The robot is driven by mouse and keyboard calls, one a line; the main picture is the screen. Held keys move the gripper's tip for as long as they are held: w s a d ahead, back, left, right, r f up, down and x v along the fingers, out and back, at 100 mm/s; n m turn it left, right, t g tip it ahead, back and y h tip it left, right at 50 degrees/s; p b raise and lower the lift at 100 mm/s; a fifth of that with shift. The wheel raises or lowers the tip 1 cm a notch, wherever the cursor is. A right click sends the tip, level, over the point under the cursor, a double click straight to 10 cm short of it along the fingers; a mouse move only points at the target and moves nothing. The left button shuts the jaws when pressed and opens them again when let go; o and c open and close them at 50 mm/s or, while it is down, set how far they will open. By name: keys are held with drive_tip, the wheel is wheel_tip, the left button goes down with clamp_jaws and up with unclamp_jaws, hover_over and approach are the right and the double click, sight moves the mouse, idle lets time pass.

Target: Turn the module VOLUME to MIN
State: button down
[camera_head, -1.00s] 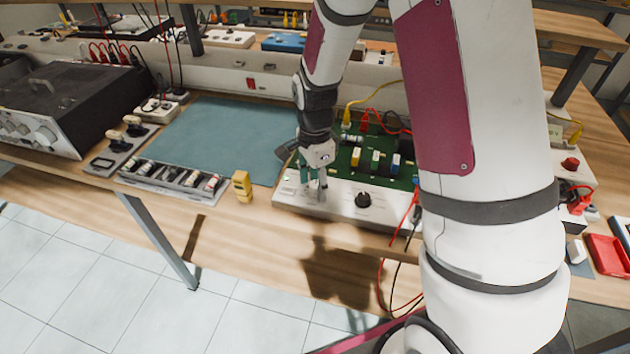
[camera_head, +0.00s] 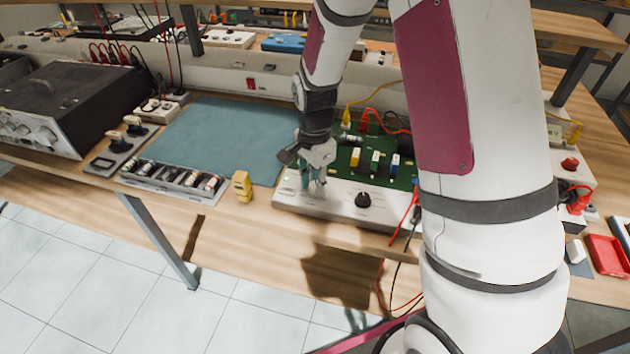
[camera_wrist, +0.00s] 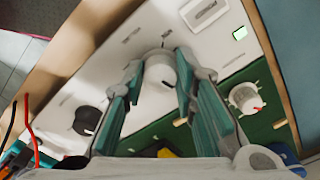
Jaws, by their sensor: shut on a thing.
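The module is a white panel (camera_head: 335,208) with a green circuit board behind it, on the wooden bench. My gripper (camera_head: 314,190) points down at the left part of this panel. In the wrist view its teal fingers (camera_wrist: 158,82) are closed around a white knob (camera_wrist: 160,70), one on each side. A dark mark shows on the knob's face. A black knob (camera_head: 363,200) sits to the right on the panel and also shows in the wrist view (camera_wrist: 88,120). The labels are too small to read, so I cannot tell which knob is VOLUME.
A yellow block (camera_head: 242,186) and a tray of small parts (camera_head: 172,190) are left of the module. Red and yellow cables run behind the board. The blue mat (camera_head: 215,135) is clear.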

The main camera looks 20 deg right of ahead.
drive_tip(key=n, duration=0.7)
drive_tip(key=shift+p, duration=0.3)
drive_tip(key=n, duration=0.4)
drive_tip(key=n+p, duration=0.1)
drive_tip(key=n, duration=0.2)
drive_tip(key=shift+n, duration=0.3)
drive_tip(key=n, duration=0.4)
drive_tip(key=shift+n+p, duration=0.3)
drive_tip(key=shift+p, duration=0.05)
drive_tip(key=shift+d+n+p, duration=0.1)
drive_tip(key=shift+n+p, duration=0.4)
drive_tip(key=shift+n, duration=1.7)
drive_tip(key=c, duration=1.3)
unclamp_jaws()
